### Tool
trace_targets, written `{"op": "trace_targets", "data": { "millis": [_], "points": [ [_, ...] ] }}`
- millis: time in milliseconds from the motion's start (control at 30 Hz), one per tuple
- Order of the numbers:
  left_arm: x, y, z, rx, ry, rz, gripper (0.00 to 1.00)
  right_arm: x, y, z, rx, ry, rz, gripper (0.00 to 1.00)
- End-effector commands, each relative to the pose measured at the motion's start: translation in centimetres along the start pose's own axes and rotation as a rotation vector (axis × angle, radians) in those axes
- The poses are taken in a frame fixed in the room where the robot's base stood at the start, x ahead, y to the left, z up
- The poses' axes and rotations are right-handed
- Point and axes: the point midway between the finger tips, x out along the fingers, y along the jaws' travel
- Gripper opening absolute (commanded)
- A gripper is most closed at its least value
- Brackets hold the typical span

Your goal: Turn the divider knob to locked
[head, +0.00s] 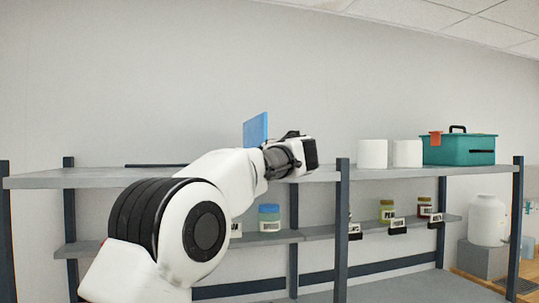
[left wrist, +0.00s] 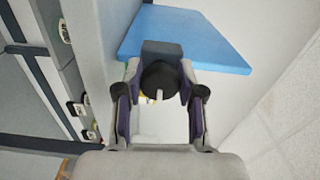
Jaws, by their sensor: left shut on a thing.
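The blue divider (head: 256,130) stands upright on the top shelf, just behind my left gripper (head: 303,152) in the head view. In the left wrist view the divider (left wrist: 190,38) is a flat blue panel on a dark grey block (left wrist: 162,50). The round black knob (left wrist: 160,80) with a short white mark sits between the fingers of my left gripper (left wrist: 159,72), which is shut on it. The white mark points toward the bottom of the wrist picture. The gripper hides the knob in the head view. My right gripper is not in view.
Two white rolls (head: 373,154) and a teal toolbox (head: 460,149) stand on the top shelf (head: 80,178) to the right. Labelled jars (head: 388,210) stand on the lower shelf. A dark upright post (head: 342,230) is right of my arm.

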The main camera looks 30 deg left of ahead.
Motion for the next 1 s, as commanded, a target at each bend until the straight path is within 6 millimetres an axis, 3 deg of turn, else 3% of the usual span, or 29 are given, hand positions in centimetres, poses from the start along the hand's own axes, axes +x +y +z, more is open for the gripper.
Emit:
{"op": "trace_targets", "data": {
  "millis": [733, 767, 800, 833, 1000],
  "points": [
    [0.02, 0.07, 0.01, 0.103, 0.000, 0.001, 0.03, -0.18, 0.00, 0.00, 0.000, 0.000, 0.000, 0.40],
    [0.02, 0.07, 0.01, 0.103, 0.000, 0.001, 0.45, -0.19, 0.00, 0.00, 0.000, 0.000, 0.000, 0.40],
    [0.02, 0.07, 0.01, 0.103, 0.000, 0.001, 0.59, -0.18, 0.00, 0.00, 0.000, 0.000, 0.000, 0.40],
    [0.02, 0.07, 0.01, 0.103, 0.000, 0.001, 0.64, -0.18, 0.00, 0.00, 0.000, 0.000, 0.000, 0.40],
    [0.01, 0.06, 0.00, 0.102, 0.000, 0.001, 0.64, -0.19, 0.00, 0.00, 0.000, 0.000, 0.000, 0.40]
  ]
}}
